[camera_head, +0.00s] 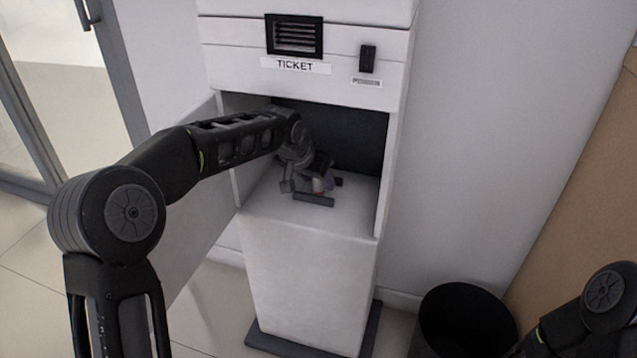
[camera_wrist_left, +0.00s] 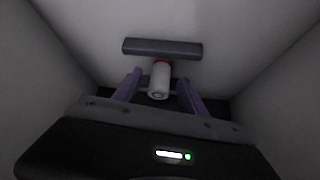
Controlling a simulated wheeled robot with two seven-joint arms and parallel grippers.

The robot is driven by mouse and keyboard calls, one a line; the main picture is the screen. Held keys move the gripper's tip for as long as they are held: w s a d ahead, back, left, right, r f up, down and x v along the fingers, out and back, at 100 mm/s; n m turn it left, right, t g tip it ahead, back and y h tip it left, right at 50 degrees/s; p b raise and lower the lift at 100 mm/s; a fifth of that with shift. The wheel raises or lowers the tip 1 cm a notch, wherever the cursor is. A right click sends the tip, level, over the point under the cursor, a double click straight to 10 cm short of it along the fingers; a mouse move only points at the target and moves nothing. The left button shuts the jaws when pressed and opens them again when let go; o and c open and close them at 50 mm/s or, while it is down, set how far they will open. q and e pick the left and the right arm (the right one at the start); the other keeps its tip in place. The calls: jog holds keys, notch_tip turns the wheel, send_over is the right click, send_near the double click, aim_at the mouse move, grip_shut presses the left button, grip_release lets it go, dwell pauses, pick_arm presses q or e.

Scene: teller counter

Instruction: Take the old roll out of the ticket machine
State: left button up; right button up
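The ticket machine (camera_head: 310,270) is a white cabinet with its front compartment open. My left arm reaches into that compartment, and my left gripper (camera_head: 316,186) is low inside it, partly hidden by its own wrist. In the left wrist view, a small white roll (camera_wrist_left: 158,85) with a red end lies between the two purple fingers of my left gripper (camera_wrist_left: 159,84). The fingers are open, with a gap on each side of the roll. A dark grey bar (camera_wrist_left: 162,48) lies just beyond the roll; it also shows in the head view (camera_head: 314,199). My right gripper is out of view.
The compartment's side walls stand close around my left arm. The open door (camera_head: 195,230) hangs at the left. A black bin (camera_head: 462,320) stands on the floor right of the machine. A brown panel (camera_head: 585,200) is at the right, and a glass door (camera_head: 60,100) at the far left.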

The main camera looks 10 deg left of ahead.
pick_arm(q)
grip_shut()
dwell(0.3)
jog(key=shift+r, duration=0.1)
